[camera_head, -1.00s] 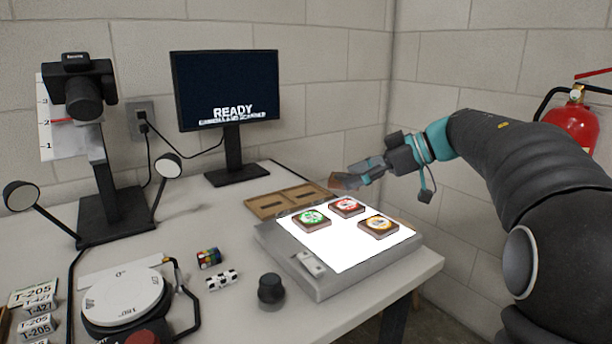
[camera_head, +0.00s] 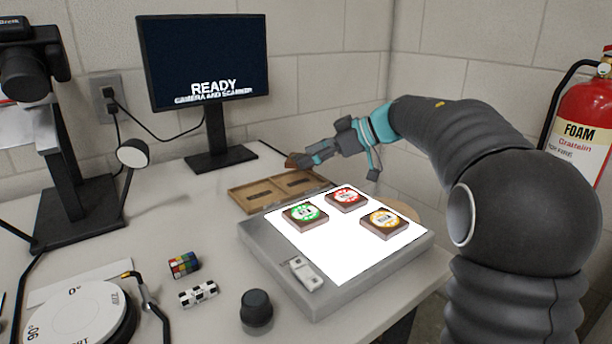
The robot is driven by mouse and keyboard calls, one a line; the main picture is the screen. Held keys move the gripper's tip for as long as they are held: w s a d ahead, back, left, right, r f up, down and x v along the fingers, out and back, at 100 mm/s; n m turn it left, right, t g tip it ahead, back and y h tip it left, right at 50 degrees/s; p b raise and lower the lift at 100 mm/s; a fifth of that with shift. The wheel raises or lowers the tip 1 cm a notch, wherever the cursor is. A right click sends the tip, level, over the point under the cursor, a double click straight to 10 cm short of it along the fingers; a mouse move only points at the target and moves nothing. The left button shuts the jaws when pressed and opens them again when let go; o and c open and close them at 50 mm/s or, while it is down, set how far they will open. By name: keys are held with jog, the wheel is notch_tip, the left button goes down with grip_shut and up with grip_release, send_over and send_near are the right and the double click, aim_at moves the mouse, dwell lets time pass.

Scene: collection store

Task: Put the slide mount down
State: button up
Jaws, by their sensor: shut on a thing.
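My gripper (camera_head: 305,158) is at the back of the table, above the far right part of the wooden tray. It is shut on a small brown slide mount (camera_head: 293,160), of which only a part shows past the fingers. The wooden tray (camera_head: 240,207) has two recesses with dark slots and lies behind the light box (camera_head: 285,264). Three brown mounts lie on the lit panel: one with a green label (camera_head: 306,213), one with a red label (camera_head: 346,197) and one with a yellow label (camera_head: 384,221).
A monitor (camera_head: 204,62) reading READY stands at the back. A camera stand (camera_head: 62,190), a turntable (camera_head: 72,318), a colour cube (camera_head: 184,265), a checkered block (camera_head: 199,293) and a black knob (camera_head: 257,311) are on the left and front. A fire extinguisher (camera_head: 584,125) is at right.

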jog(key=shift+w+a+f, duration=0.35)
jog(key=shift+a, duration=0.1)
jog(key=shift+f+b, duration=0.55)
jog(key=shift+f, duration=1.4)
jog(key=shift+f, duration=0.1)
jog(key=o, duration=1.2)
jog(key=shift+c, duration=0.2)
jog(key=shift+d, duration=0.2)
jog(key=p+v, duration=0.1)
jog(key=v, duration=1.1)
jog(key=shift+p, duration=0.3)
jog(key=shift+s+a, duration=0.1)
jog(key=shift+a, duration=0.05)
